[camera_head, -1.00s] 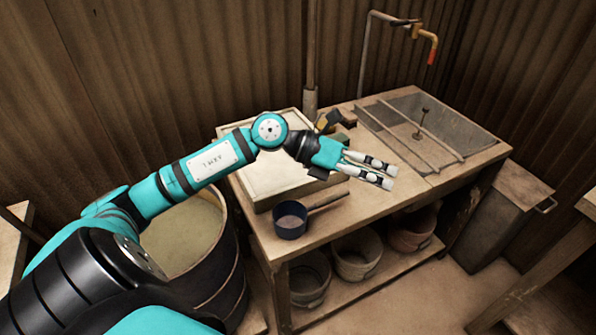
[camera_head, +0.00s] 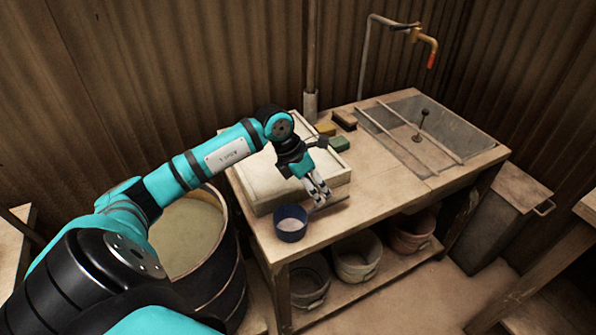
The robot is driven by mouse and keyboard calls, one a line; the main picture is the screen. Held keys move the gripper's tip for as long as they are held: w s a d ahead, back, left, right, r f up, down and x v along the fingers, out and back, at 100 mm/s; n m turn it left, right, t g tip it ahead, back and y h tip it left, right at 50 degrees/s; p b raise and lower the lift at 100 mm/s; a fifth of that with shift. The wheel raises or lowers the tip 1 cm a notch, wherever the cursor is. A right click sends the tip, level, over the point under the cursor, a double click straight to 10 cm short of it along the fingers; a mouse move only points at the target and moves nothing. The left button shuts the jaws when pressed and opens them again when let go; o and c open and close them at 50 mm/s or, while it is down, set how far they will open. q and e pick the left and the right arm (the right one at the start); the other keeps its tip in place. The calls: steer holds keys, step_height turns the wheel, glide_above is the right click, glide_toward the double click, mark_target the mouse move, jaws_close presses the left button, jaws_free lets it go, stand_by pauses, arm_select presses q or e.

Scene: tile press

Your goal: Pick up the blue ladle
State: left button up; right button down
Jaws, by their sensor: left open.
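The blue ladle (camera_head: 291,229) sits on the wooden table near its front left corner. Its round dark blue cup is open upward with a pale inside, and its thin handle points right and slightly back. My left gripper (camera_head: 321,199) is open and points down and forward, over or beside the ladle's handle near the cup. The fingers hide part of the handle. I cannot tell whether they touch it. My right gripper does not show.
A pale shallow box (camera_head: 262,181) lies on the table behind the ladle. Sponge-like blocks (camera_head: 339,144) lie farther back. A sink (camera_head: 440,125) with a tap (camera_head: 425,40) is at right. Buckets (camera_head: 357,257) stand on the shelf below. A barrel (camera_head: 214,275) stands left.

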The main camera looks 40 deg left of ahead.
mark_target(324, 205)
arm_select(q)
steer(key=shift+s+p+x, duration=0.15)
steer(key=shift+p+x, duration=0.1)
steer(key=shift+x, duration=1.3)
steer(key=shift+s+p+x, duration=0.1)
steer(key=shift+p+x, duration=0.15)
steer(key=shift+x, duration=1.35)
steer(key=shift+d, duration=0.2)
steer(key=shift+c, duration=0.2)
jaws_close()
